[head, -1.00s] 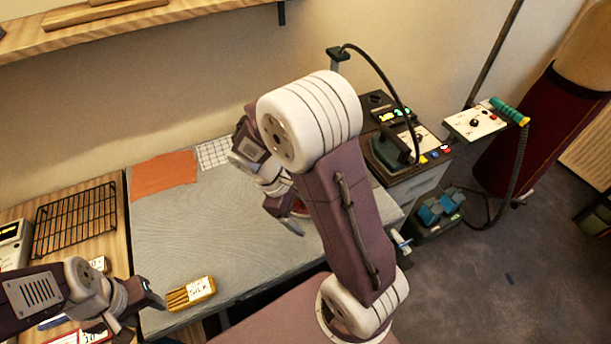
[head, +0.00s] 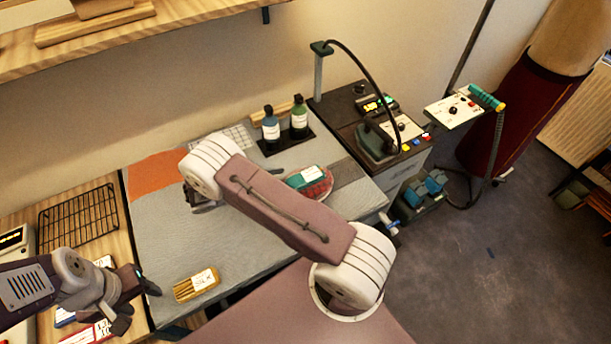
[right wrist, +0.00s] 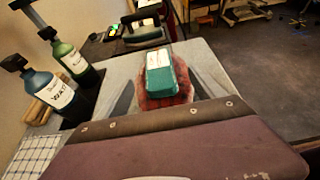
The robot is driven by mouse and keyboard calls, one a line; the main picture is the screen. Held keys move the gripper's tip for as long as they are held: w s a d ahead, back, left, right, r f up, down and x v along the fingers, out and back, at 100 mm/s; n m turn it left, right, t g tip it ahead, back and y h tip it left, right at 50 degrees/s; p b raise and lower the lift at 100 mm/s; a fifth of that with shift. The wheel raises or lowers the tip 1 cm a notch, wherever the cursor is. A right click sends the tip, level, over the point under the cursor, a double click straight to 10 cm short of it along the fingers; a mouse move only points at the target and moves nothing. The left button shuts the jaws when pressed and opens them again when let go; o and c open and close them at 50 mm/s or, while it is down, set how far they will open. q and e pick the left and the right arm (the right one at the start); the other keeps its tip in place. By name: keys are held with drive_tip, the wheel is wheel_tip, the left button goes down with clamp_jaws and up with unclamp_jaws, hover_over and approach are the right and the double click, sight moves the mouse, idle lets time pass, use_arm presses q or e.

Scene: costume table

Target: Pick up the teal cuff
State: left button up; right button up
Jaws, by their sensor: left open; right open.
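The teal cuff (head: 306,176), a teal piece with a white label, lies on a red rounded pad (head: 322,188) on the grey table cover, right of centre in the head view. In the right wrist view the cuff (right wrist: 160,80) is straight ahead on the red pad (right wrist: 170,101). My right gripper (right wrist: 162,74) is open, its two grey fingers either side of the cuff in that view; contact cannot be told. In the head view my right arm hides most of that gripper. My left gripper (head: 139,306) is open and empty at the table's lower left.
Two dark labelled bottles (head: 284,127) stand on a black tray behind the cuff. A tan labelled box (head: 196,285) lies near the front edge. A black wire rack (head: 78,217) is at left. An iron (head: 376,142) and control boxes stand at right. A shelf overhangs the back.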

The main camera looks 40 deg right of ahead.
sight(305, 176)
drive_tip(key=shift+p+x, duration=0.35)
drive_tip(key=shift+x, duration=0.85)
drive_tip(key=shift+s+d+r, duration=0.1)
drive_tip(key=shift+d, duration=0.2)
drive_tip(key=p+x, duration=0.2)
drive_tip(key=x, duration=0.2)
drive_tip(key=shift+p, duration=0.35)
drive_tip(key=shift+d+f, duration=0.25)
drive_tip(key=shift+d, duration=0.1)
drive_tip(key=shift+a, duration=0.1)
drive_tip(key=c, duration=1.6)
drive_tip(key=shift+r+b, duration=0.3)
drive_tip(key=shift+r, duration=0.25)
drive_tip(key=r, duration=0.1)
drive_tip(key=r+b, duration=0.1)
drive_tip(key=r, duration=0.1)
drive_tip(key=shift+w, duration=0.2)
drive_tip(key=d+r+b, duration=0.1)
drive_tip(key=d+r, duration=0.1)
drive_tip(key=d, duration=0.1)
drive_tip(key=w+d+r+b, duration=0.1)
drive_tip(key=d+r, duration=0.1)
drive_tip(key=d, duration=0.2)
drive_tip(key=w+d+r+b, duration=0.1)
drive_tip(key=d+r, duration=0.2)
drive_tip(key=d, duration=0.1)
drive_tip(key=shift+w+d, duration=0.1)
drive_tip(key=shift+d, duration=0.15)
